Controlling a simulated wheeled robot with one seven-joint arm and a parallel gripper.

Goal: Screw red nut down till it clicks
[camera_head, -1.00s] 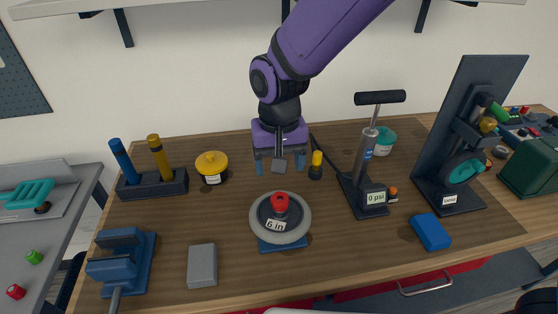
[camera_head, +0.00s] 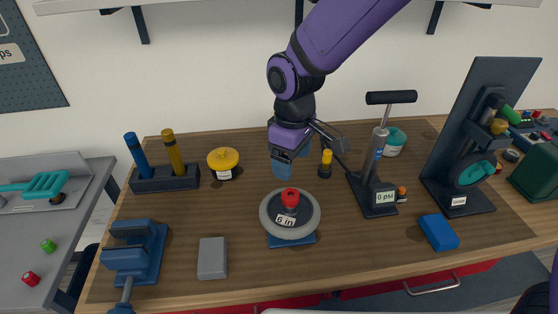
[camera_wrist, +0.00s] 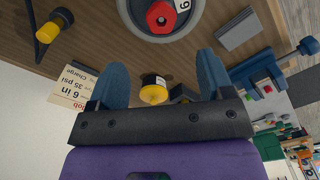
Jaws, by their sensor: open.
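The red nut (camera_head: 290,198) sits on the hub at the centre of a grey wheel marked "6 in" (camera_head: 268,222), which lies flat over a blue base (camera_head: 292,240). I cannot tell how far down the nut is. In the wrist view the red nut (camera_wrist: 160,16) and part of the wheel (camera_wrist: 128,22) show at the top. My gripper (camera_head: 292,160) is behind the wheel, apart from the nut, turned at an angle. In the wrist view its two blue fingers (camera_wrist: 160,82) are spread and nothing is between them; a yellow-topped pot (camera_wrist: 153,95) shows beyond.
A pump marked "0 psi" (camera_head: 379,197) and a small yellow-topped black item (camera_head: 325,165) stand to the right of my gripper. A yellow-lidded pot (camera_head: 223,160) is left. A grey block (camera_head: 212,258), blue vise (camera_head: 135,250) and blue block (camera_head: 439,232) lie nearer the front.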

